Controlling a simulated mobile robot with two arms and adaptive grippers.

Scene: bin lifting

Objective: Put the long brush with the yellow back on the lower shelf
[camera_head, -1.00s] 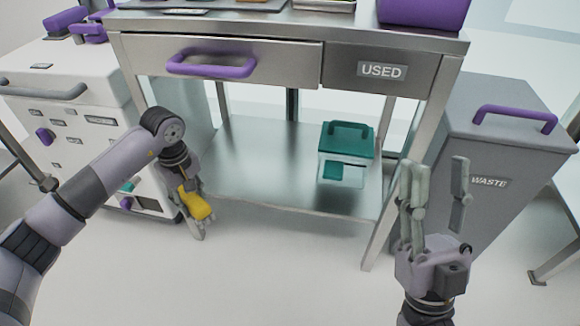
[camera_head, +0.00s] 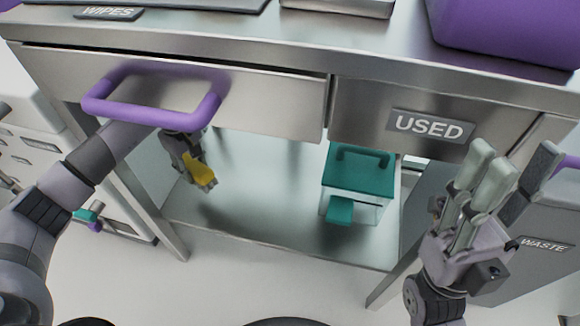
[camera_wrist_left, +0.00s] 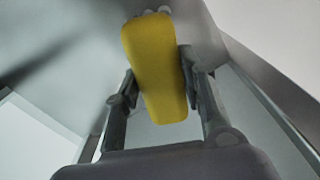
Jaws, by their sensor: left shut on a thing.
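The brush with the yellow back (camera_head: 202,176) is in my left gripper (camera_head: 193,165), which is shut on it. In the left wrist view the yellow back (camera_wrist_left: 155,70) sits between the two fingers (camera_wrist_left: 160,95), with pale bits at its far end. In the head view the gripper and brush are under the table top, over the left part of the lower shelf (camera_head: 262,205). A dark shadow lies on the shelf just below; I cannot tell whether the brush touches it. My right gripper (camera_head: 500,200) is open and empty in front of the table's right side.
A clear box with a teal lid (camera_head: 358,172) stands on the shelf's right part. Above are a drawer with a purple handle (camera_head: 150,95) and a panel marked USED (camera_head: 430,125). A grey waste bin (camera_head: 545,270) stands at right. The shelf's middle is clear.

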